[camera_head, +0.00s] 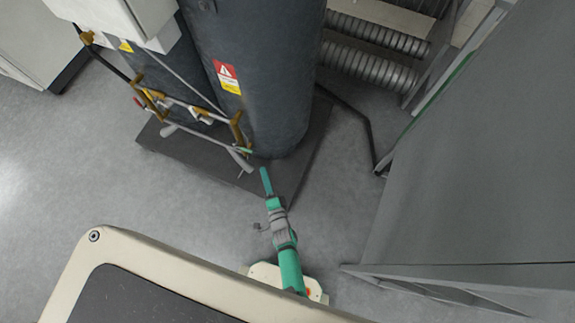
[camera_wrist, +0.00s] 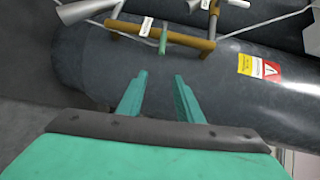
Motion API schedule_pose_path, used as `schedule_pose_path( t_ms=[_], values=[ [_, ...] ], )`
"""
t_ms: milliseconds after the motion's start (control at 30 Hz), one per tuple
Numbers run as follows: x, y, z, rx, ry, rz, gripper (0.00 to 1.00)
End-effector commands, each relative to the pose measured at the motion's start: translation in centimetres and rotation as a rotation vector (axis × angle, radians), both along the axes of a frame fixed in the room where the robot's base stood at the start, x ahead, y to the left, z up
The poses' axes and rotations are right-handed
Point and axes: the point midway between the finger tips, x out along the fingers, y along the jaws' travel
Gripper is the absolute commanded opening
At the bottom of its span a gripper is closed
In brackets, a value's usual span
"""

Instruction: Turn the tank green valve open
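The green valve handle (camera_head: 243,150) sits at the lower right end of the brass and white piping, low in front of the dark grey tank (camera_head: 265,90). In the wrist view the green valve handle (camera_wrist: 163,38) stands out from a brass pipe (camera_wrist: 190,42) across the tank (camera_wrist: 225,85). My gripper (camera_head: 265,170) is a little right of and below the handle in the head view. In the wrist view my gripper (camera_wrist: 160,75) has its two green fingers apart with nothing between them, and the handle lies beyond the tips, roughly in line with the gap.
A red valve handle (camera_head: 139,102) is at the left end of the piping. The tanks stand on a dark base plate (camera_head: 170,150). A tall grey cabinet (camera_head: 480,180) is at the right, and ribbed ducts (camera_head: 370,65) lie behind. The floor (camera_head: 120,200) at the left is clear.

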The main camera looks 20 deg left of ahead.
Motion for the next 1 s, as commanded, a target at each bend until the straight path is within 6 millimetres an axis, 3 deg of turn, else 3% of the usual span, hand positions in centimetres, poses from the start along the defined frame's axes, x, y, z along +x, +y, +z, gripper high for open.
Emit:
schedule_pose_path(
  t_ms=[600, 1000],
  values=[
    [-4.4, -8.5, 4.6, -0.316, -0.180, -0.088, 0.33],
    [-6.5, -11.2, 7.1, -0.454, -0.244, -0.118, 0.33]
  ],
)
